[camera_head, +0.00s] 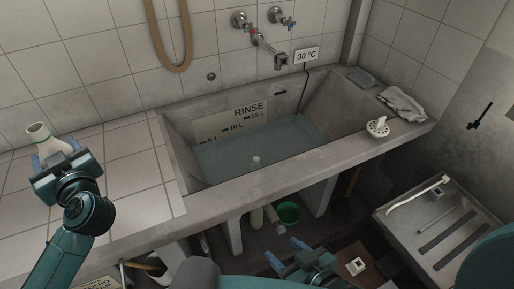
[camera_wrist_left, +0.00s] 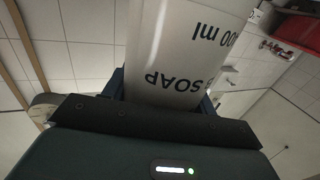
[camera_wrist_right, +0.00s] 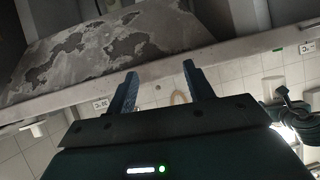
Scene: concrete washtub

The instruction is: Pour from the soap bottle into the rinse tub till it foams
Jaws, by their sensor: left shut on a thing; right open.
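The rinse tub (camera_head: 262,172) is a concrete basin in the middle, marked RINSE with litre lines, holding greenish water (camera_head: 255,145). No foam shows on the water. My right gripper (camera_head: 290,258) is low in front of the tub; in the right wrist view its fingers (camera_wrist_right: 157,88) are apart and empty.
A tap (camera_head: 270,50) hangs over the tub. A white drain plug or strainer (camera_head: 377,127) and a grey cloth (camera_head: 402,104) lie on the right rim. A green bucket (camera_head: 288,213) stands beneath. A side slab (camera_head: 440,235) holds a white-handled tool. The tiled counter is mostly clear.

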